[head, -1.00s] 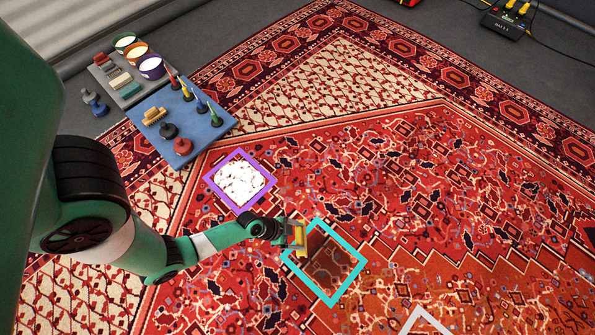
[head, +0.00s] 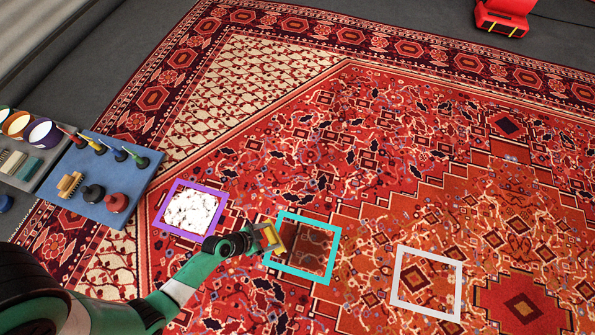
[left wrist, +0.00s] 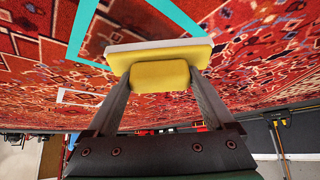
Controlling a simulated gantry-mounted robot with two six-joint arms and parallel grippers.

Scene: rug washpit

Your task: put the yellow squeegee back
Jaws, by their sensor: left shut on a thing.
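My left gripper (head: 257,239) is shut on the yellow squeegee (head: 270,236) and holds it at the left side of the teal square frame (head: 306,277). In the left wrist view the yellow squeegee (left wrist: 160,76) sits between the two fingers, with a pale strip along its upper edge. I cannot tell from the head view whether the squeegee touches the rug. A dark brownish patch (head: 312,249) lies inside the teal frame. A blue board (head: 127,172) at the left bears a brush, black and red round-based tools and several slim upright tools. My right gripper is not in view.
A purple square frame (head: 167,197) with white foam lies between the board and the squeegee. A white frame (head: 461,288) lies to the right on the patterned rug (head: 400,140). A grey tray (head: 48,137) with cups stands at the far left. A red case (head: 503,15) stands at the back right.

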